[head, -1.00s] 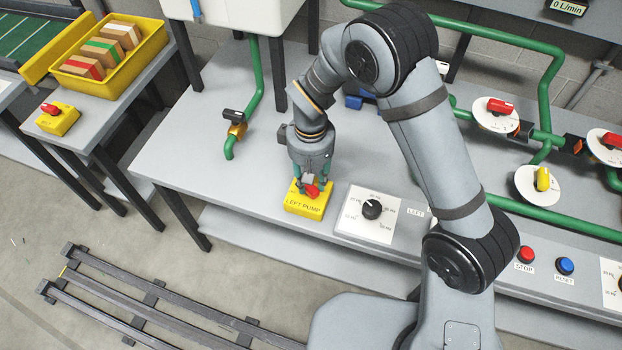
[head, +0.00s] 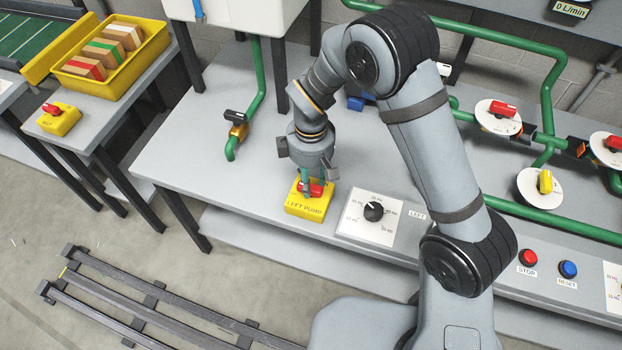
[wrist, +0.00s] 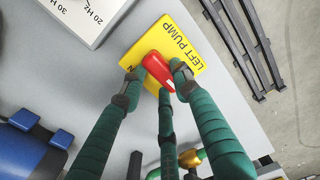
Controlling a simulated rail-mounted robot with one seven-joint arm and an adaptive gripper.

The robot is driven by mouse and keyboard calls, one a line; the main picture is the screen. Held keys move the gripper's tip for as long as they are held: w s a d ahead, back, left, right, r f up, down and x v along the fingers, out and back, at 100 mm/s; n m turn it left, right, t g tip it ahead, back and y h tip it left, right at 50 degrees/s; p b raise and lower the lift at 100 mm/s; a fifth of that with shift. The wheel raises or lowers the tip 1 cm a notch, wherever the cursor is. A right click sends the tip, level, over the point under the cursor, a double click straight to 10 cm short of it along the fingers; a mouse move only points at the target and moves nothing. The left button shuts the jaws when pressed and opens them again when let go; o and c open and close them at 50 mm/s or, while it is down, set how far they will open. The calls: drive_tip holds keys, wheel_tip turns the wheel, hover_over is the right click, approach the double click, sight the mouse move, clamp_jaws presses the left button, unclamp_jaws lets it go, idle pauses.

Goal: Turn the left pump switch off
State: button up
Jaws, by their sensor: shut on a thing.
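The left pump switch is a yellow box (head: 305,209) marked LEFT PUMP near the table's front edge, with a red handle (head: 317,189) on top. In the head view the handle lies roughly left to right. My gripper (head: 309,187) points down at the box, its green fingers shut on the handle. In the wrist view the yellow box (wrist: 196,45) lies under the fingers, and the red handle (wrist: 158,70) sits between the dark fingertips of my gripper (wrist: 155,79). A fingertip covers part of a second label, leaving an N visible.
A white dial plate (head: 352,228) with a black knob (head: 373,211) stands just right of the switch. A green pipe with a yellow-brass valve (head: 238,131) rises behind to the left. Red STOP (head: 529,257) and blue RESET (head: 568,268) buttons are further right.

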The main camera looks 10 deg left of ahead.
idle(0.3)
drive_tip(key=o, duration=1.1)
drive_tip(key=shift+o, duration=0.4)
drive_tip(key=shift+r, duration=0.1)
wheel_tip(320, 180, up, 12)
wheel_tip(320, 180, down, 12)
drive_tip(key=shift+f, duration=0.2)
drive_tip(key=shift+r, duration=0.1)
